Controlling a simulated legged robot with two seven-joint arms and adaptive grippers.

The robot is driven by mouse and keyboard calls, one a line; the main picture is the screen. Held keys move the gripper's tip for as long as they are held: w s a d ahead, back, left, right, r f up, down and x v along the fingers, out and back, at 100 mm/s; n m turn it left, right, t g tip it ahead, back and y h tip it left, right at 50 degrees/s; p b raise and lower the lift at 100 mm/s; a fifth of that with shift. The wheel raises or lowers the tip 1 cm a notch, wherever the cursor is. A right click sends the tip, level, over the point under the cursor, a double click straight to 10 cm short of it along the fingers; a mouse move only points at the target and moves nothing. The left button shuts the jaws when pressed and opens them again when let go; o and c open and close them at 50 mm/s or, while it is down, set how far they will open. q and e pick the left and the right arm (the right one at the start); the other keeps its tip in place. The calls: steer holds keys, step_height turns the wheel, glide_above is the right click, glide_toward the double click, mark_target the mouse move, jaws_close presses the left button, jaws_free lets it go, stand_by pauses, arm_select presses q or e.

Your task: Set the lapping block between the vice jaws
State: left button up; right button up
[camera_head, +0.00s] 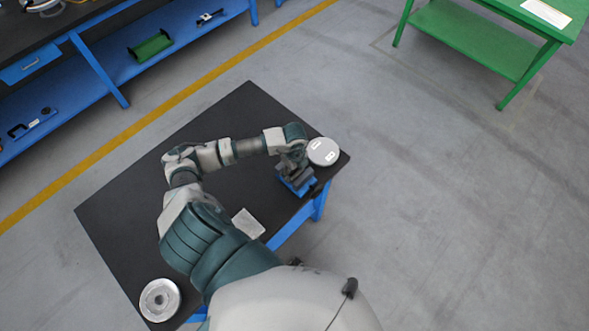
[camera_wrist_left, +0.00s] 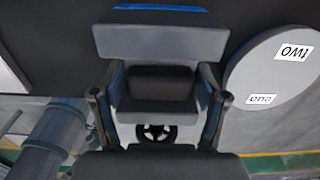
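The blue and grey vice (camera_head: 297,184) stands near the table's right corner, partly covered by my left gripper (camera_head: 294,163). In the left wrist view, a wide grey jaw (camera_wrist_left: 160,42) is at the top and a second grey part lies below it. A dark block-like shape (camera_wrist_left: 160,78) shows between them; I cannot tell if it is the lapping block. My left gripper (camera_wrist_left: 160,98) has its fingers wide apart, one on each side of the lower grey part. A flat pale grey plate (camera_head: 248,223) lies on the table beside my arm. My right gripper is not in view.
A round disc (camera_head: 323,151) with two white labels is right beside the vice. A round flanged metal part (camera_head: 160,299) lies at the near left of the black table (camera_head: 120,205). A blue bench (camera_head: 115,70) and green table (camera_head: 478,40) stand away.

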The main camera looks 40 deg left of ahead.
arm_select(q)
steer(key=o, duration=0.3)
step_height(320, 180, up, 12)
steer(key=shift+r, duration=0.1)
stand_by(0.5)
stand_by(0.4)
